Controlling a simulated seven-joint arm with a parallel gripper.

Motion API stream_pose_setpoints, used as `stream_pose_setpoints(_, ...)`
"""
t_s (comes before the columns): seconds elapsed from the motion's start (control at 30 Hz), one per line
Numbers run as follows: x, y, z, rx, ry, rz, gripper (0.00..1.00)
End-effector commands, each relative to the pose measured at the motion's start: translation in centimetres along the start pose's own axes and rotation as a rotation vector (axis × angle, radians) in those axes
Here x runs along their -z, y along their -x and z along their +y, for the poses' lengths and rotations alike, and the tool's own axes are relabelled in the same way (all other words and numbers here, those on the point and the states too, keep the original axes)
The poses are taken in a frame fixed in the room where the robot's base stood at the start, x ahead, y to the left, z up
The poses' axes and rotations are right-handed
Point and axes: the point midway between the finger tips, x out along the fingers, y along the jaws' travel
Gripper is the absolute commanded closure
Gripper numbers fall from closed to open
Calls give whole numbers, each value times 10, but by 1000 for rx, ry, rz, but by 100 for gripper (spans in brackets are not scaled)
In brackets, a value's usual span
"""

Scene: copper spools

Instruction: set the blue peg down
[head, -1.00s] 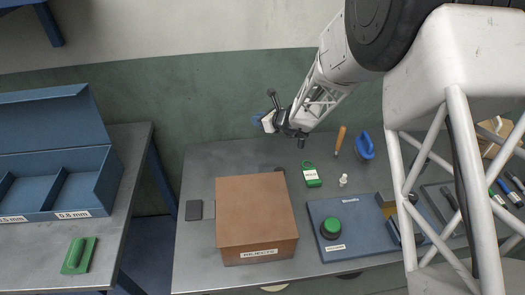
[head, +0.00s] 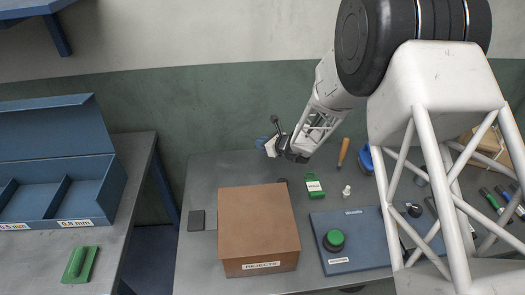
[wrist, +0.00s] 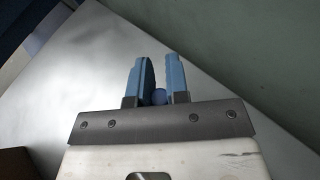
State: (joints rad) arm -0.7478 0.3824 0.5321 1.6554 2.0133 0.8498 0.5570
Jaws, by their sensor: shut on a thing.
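My gripper (head: 263,143) is over the far part of the grey table in the head view, behind the brown box. In the wrist view its two blue fingers (wrist: 154,78) point away from the camera. They are shut on the blue peg (wrist: 159,97), which shows as a small round blue-violet end low between them. Most of the peg is hidden by the fingers. In the head view I cannot make the peg out apart from the blue fingertips. I cannot tell whether it touches the table.
The brown REJECTS box (head: 259,222) stands in front of my gripper.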

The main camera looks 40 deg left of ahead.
Motion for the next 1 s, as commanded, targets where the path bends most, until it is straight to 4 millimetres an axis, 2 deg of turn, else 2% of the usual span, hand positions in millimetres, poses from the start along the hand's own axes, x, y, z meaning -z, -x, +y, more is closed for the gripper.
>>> stream_pose_setpoints(0.27, 2, -1, 0, 0, -1, 0, 100)
stream_pose_setpoints(0.63, 32, -13, 0, 0, -1, 0, 100)
stream_pose_setpoints(1.0, 34, -14, 0, 0, 0, 0, 100)
